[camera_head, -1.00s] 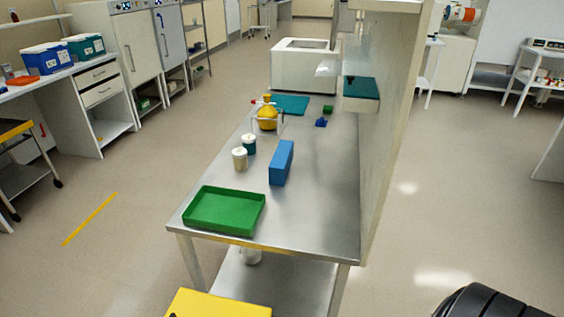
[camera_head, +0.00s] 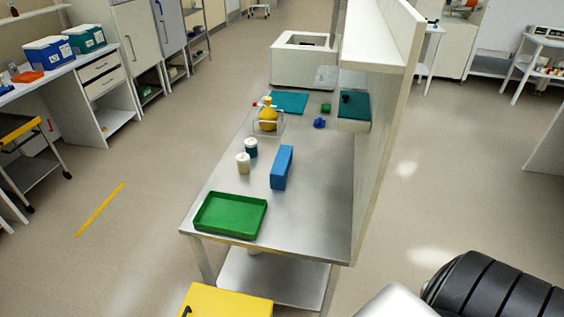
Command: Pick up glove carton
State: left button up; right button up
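A blue upright carton (camera_head: 282,167), which looks like the glove carton, stands on the steel table (camera_head: 318,195), right of two small lidded jars. Its narrow side faces me and no label is readable. Nothing touches it. Neither of my grippers is in view. A dark ribbed part and a pale part of my own body show at the bottom right.
A green tray (camera_head: 231,215) lies at the table's near left corner. Jars (camera_head: 243,163), a yellow flask (camera_head: 268,117) and a teal mat (camera_head: 290,102) stand farther back. A tall panel (camera_head: 388,130) closes the right side. A yellow-topped unit (camera_head: 228,302) stands in front.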

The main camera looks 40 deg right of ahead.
aim_at(280, 172)
jog(key=i+j+z, duration=0.15)
jog(key=j, duration=0.2)
jog(key=j+z, duration=0.1)
jog(key=j, duration=0.25)
jog(key=i+j+z, duration=0.25)
jog(key=j, duration=0.4)
jog(key=i+j+z, duration=0.25)
jog(key=j, duration=0.45)
jog(key=i+j+z, duration=0.15)
jog(key=j, duration=0.2)
jog(key=i+j+z, duration=0.15)
jog(key=j, duration=0.2)
jog(key=i+j+z, duration=0.15)
jog(key=j, duration=0.25)
jog(key=i+j+z, duration=0.15)
jog(key=j, duration=0.2)
jog(key=i+j+z, duration=0.15)
jog(key=j, duration=0.25)
jog(key=j+z, duration=0.1)
jog(key=j, duration=0.35)
jog(key=i+j+z, duration=0.25)
jog(key=i+j, duration=0.15)
jog(key=i+j+z, duration=0.3)
jog(key=i+l+z, duration=0.25)
jog(key=i, duration=0.2)
jog(key=i+z, duration=0.25)
jog(key=i, duration=0.15)
